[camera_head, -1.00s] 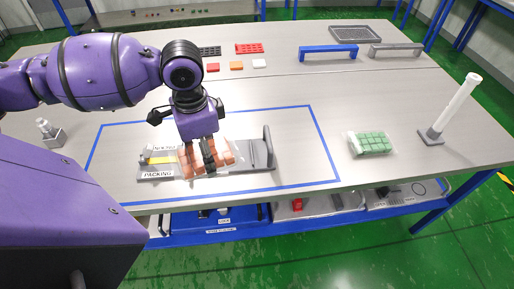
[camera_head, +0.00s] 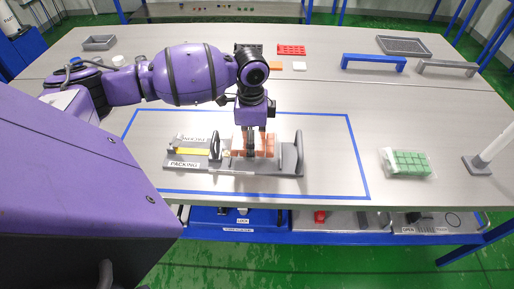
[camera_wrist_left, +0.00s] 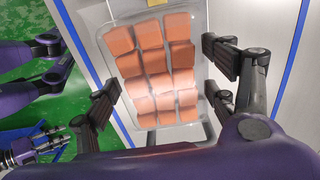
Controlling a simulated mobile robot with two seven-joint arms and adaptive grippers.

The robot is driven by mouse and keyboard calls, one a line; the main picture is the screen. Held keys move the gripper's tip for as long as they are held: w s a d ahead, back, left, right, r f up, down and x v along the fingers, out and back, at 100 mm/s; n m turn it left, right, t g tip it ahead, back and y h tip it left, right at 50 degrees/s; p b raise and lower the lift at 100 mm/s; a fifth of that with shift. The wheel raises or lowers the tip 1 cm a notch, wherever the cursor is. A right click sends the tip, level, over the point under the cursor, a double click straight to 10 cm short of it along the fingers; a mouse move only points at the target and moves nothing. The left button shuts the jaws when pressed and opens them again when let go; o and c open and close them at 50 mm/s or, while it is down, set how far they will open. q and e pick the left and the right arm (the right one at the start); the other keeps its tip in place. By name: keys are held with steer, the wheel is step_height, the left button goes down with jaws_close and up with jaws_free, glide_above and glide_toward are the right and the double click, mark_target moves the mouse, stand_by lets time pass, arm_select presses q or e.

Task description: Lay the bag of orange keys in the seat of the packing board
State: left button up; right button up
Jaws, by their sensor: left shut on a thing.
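The packing board (camera_head: 190,170) is a grey plate inside the blue taped rectangle, with a label, a yellow strip, an upright loop and an upright end piece (camera_head: 297,155). The bag of orange keys (camera_head: 266,147) is clear, with rows of orange blocks. It is over the right part of the board, between the loop and the end piece. My left gripper (camera_head: 260,143) points down and is shut on the bag, one finger on each side; the left wrist view shows the bag (camera_wrist_left: 153,70) between the fingers (camera_wrist_left: 163,82). Whether the bag touches the seat is unclear.
A bag of green keys (camera_head: 408,163) lies to the right of the taped area. A white post on a grey base (camera_head: 482,165) stands at the right. A blue bridge-shaped handle (camera_head: 373,63) and a red block tray (camera_head: 291,50) are at the back.

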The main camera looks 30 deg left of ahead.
mark_target(256, 148)
arm_select(q)
steer(key=shift+w+f, duration=0.4)
steer(key=shift+w+d+f, duration=0.1)
steer(key=shift+w+f, duration=0.05)
steer(key=shift+f, duration=0.8)
steer(key=shift+w+f, duration=0.15)
steer(key=shift+f, duration=0.8)
steer(key=shift+f, duration=0.1)
steer(key=o, duration=1.3)
steer(key=shift+c, duration=0.2)
step_height(256, 148, up, 12)
steer(key=shift+r, duration=0.1)
